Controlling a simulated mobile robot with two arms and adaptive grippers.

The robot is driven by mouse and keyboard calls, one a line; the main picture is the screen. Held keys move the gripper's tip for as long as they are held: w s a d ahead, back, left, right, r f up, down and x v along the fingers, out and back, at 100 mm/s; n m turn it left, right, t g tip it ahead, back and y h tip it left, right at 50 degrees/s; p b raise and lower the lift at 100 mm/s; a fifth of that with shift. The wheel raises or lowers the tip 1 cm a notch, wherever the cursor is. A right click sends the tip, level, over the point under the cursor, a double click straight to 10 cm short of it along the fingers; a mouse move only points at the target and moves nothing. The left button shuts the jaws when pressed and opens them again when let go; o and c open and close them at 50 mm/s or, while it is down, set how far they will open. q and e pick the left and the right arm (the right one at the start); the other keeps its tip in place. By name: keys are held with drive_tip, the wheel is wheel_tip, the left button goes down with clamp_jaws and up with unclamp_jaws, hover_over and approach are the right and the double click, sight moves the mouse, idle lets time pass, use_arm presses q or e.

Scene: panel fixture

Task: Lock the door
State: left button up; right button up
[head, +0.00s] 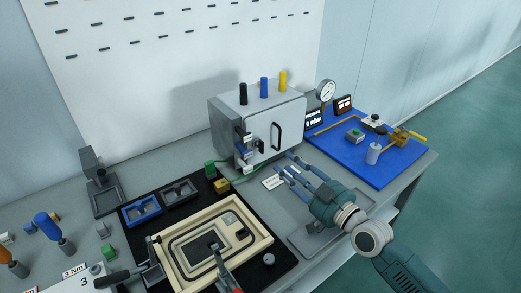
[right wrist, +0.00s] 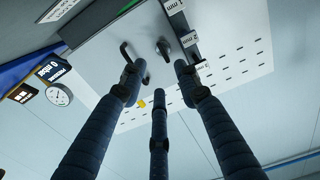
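A pale grey cabinet (head: 229,122) stands at the back of the bench. Its front door (head: 290,122) looks closed, with a black bar handle (head: 276,136) and a small dark knob (head: 260,146) to the left of it. In the right wrist view the handle (right wrist: 126,53) and the dark turn knob (right wrist: 164,49) show on the door face, seen inverted. My right gripper (head: 283,165) is in front of and below the door, three blue-jointed fingers spread and empty. In the right wrist view its fingertips (right wrist: 159,85) frame the knob without visibly holding it.
Labelled blocks (head: 243,150) stand along the door's left side. A blue board (head: 340,155) with a gauge (head: 326,91) and fittings lies to the right. A beige frame (head: 258,248) on a black mat is in front. Three coloured posts (head: 263,84) top the cabinet.

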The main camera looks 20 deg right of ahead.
sight(260, 146)
drive_tip(key=x, duration=0.9)
drive_tip(key=shift+a+r, duration=0.15)
clamp_jaws()
use_arm(q)
drive_tip(key=shift+s+d+f, duration=0.15)
drive_tip(key=shift+s, duration=1.1)
